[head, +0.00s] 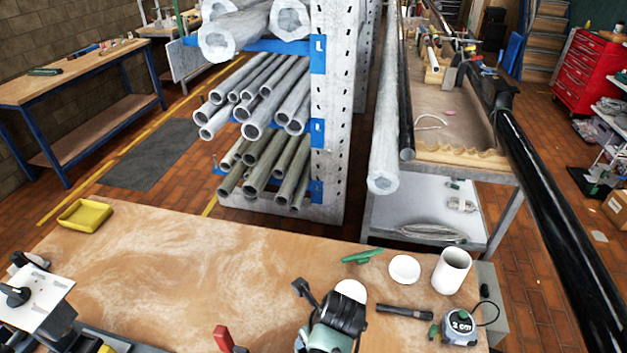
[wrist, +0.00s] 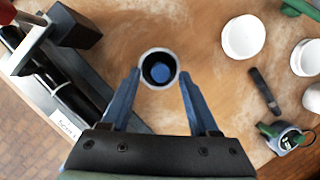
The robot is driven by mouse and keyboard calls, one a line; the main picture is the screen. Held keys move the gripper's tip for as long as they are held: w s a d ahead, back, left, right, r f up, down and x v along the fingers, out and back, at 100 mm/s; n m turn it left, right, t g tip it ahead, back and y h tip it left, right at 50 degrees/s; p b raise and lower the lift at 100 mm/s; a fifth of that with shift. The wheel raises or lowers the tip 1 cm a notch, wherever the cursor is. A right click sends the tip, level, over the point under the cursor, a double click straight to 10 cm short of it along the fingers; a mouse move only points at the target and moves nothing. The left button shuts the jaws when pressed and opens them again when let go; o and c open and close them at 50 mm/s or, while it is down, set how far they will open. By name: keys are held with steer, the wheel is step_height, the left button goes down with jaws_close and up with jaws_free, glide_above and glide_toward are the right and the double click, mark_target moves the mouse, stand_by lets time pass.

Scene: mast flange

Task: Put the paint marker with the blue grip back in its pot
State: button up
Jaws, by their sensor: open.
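My gripper (wrist: 160,74) is open in the wrist view, its two fingers spread. A round thing (wrist: 158,68) with a pale rim, dark inside and blue centre shows between the fingertips, seen end-on. I cannot tell whether it is the blue-grip paint marker or a pot, or whether the fingers touch it. My gripper's dark body stands at the bottom middle of the head view, where that round thing cannot be made out. A white pot (head: 452,270) stands at the right of the bench. A dark marker-like stick (head: 405,310) lies near it; no blue grip shows on it.
The bench (head: 180,270) is clear at left centre. A yellow tray (head: 84,215) sits at its far left. A dark fixture (wrist: 75,35) stands left of my gripper in the wrist view.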

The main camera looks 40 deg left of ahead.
steer(key=shift+r, duration=0.15)
steer(key=b+v, duration=0.1)
steer(key=v, duration=1.1)
steer(key=shift+d+r, duration=0.25)
steer(key=shift+r, duration=0.05)
steer(key=w+d+r+n+t+b, duration=0.1)
steer(key=w+d+r+n+t, duration=0.3)
steer(key=r, duration=0.4)
steer(key=w+d+r+n+t, duration=0.2)
steer(key=w+r+t, duration=0.35)
steer(key=r, duration=0.25)
steer(key=w+d+r+n+t+b, duration=0.1)
steer(key=w+d+r+n+t, duration=0.2)
steer(key=w+r, duration=0.4)
steer(key=s+d+r+n+t, duration=0.2)
steer(key=d+r+n+t, duration=0.25)
steer(key=r, duration=0.65)
steer(key=s+d+r+n+t+h+b, duration=0.1)
steer(key=s+d+r+n+t, duration=0.2)
steer(key=s+r, duration=0.3)
steer(key=s+d+r+n+t+h, duration=0.2)
steer(key=s+d+r+n+t, duration=0.2)
steer(key=r, duration=0.8)
steer(key=s+d+t, duration=0.1)
steer(key=s+t, duration=0.1)
steer(key=s, duration=0.1)
steer(key=shift+r+h+b, duration=0.3)
steer(key=shift+r+b, duration=0.05)
